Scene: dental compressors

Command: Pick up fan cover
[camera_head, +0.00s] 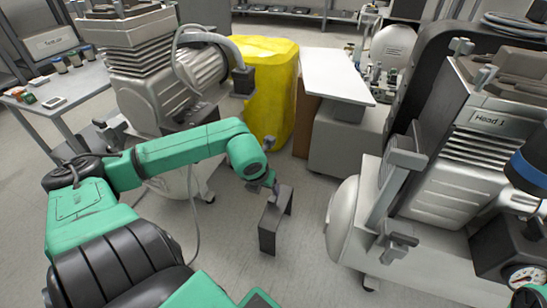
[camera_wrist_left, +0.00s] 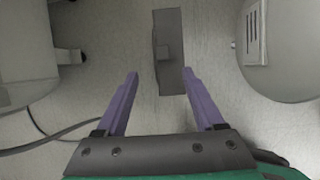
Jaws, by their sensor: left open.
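The fan cover appears to be the dark grey, bent, bracket-like piece (camera_head: 274,222) on the floor near the middle of the head view. In the left wrist view the fan cover (camera_wrist_left: 168,30) is a narrow dark panel with a small raised block, lying ahead of the fingers. My left gripper (camera_wrist_left: 160,73) is open, with its two purple fingers spread. The cover's near end lies between the fingertips in that picture, close to the right one; I cannot tell if they touch. In the head view my left gripper (camera_head: 270,184) is small and partly hidden at the cover's upper end.
A compressor (camera_head: 150,85) stands behind my left arm. Another compressor with a white tank (camera_head: 343,215) stands right of the cover. A yellow bin (camera_head: 270,85) and a white-topped cabinet (camera_head: 335,73) stand behind. Floor around the cover is bare; a hose (camera_head: 192,215) hangs to its left.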

